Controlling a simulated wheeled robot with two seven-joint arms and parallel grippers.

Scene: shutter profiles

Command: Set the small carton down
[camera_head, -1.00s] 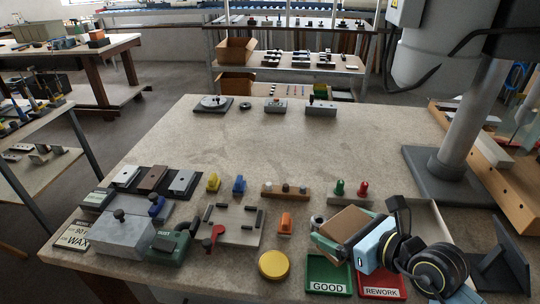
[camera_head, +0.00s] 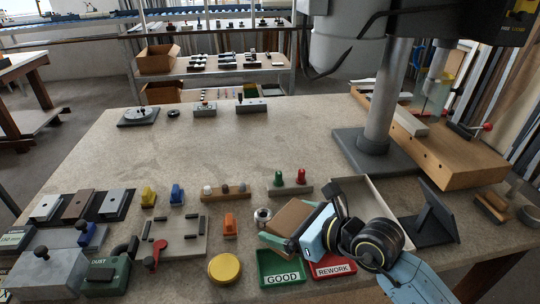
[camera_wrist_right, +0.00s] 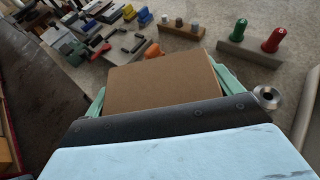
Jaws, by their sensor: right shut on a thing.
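The small carton (camera_head: 292,216) is a plain brown box. My right gripper (camera_head: 280,236) is shut on it, with one pale green finger on either side in the right wrist view. The carton (camera_wrist_right: 160,84) fills the middle of that view. In the head view it is over the worktable, just behind the green GOOD tray (camera_head: 281,279). I cannot tell whether its underside touches the table. My left gripper is not in view.
The red REWORK tray (camera_head: 333,265) is beside the GOOD tray. A metal ring (camera_head: 262,216), an orange piece (camera_head: 229,225) and a yellow disc (camera_head: 224,268) are to the left. A block with green and red knobs (camera_head: 290,189) is behind. The table's far middle (camera_head: 215,145) is clear.

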